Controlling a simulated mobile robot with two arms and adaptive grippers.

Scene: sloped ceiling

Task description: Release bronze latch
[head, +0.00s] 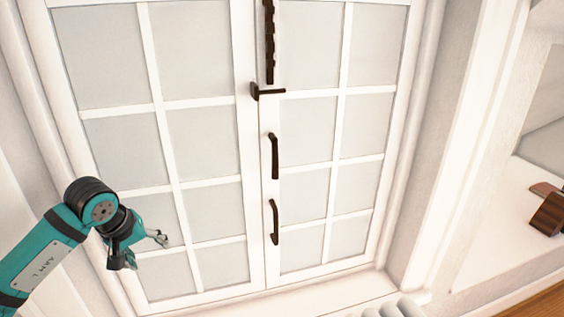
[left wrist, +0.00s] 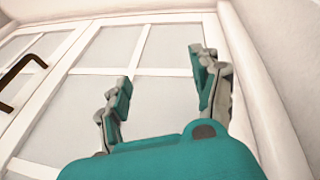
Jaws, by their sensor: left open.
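The dark bronze latch (head: 267,92) sits at the seam of the white double doors, a short arm pointing right. A dark notched vertical bar (head: 269,40) is above it. Two dark pull handles, an upper one (head: 274,156) and a lower one (head: 274,222), are below it on the right door. My left gripper (head: 140,252) is open and empty, low in front of the left door, well left of and below the latch. Its two fingers are spread in the left wrist view (left wrist: 160,72). A dark handle (left wrist: 16,82) shows at that view's left edge; I cannot tell which. My right gripper is out of view.
The double doors have white frames and pale panes (head: 203,140). A white ribbed object (head: 395,308) is at the bottom edge. A brown object (head: 549,210) stands on a white ledge at right. The space before the right door looks clear.

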